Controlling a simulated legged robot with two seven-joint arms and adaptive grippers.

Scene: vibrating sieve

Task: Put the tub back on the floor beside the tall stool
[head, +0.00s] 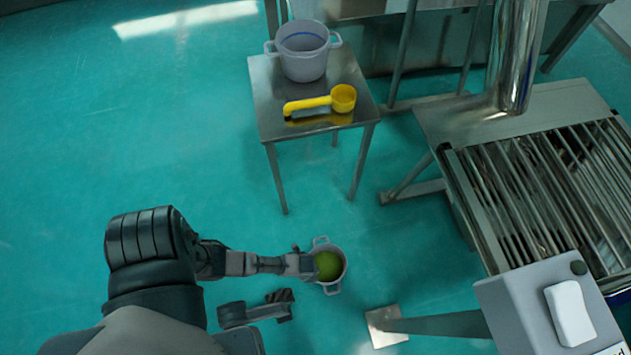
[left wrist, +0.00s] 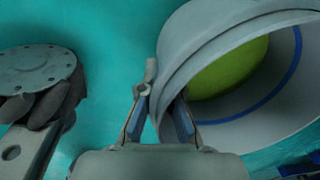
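A small pale grey tub (head: 341,262) with two side handles and a rounded green thing (head: 328,265) inside is at the lower middle of the head view. In the left wrist view the tub (left wrist: 178,62) fills the upper right, its blue inner line visible. My left gripper (head: 308,265) is at its left side. In the left wrist view the gripper's fingers (left wrist: 162,112) are close together with the tub's wall between them. Any gap under the tub is unclear. The tall metal stool (head: 278,120) stands beyond it. My right gripper is not recognisable.
A larger grey two-handled pot (head: 303,65) and a yellow scoop (head: 318,103) stand on the stool. A barred metal machine (head: 545,180) fills the right side, its foot plate (head: 385,325) near the tub. The green floor (head: 130,130) is clear left of the stool.

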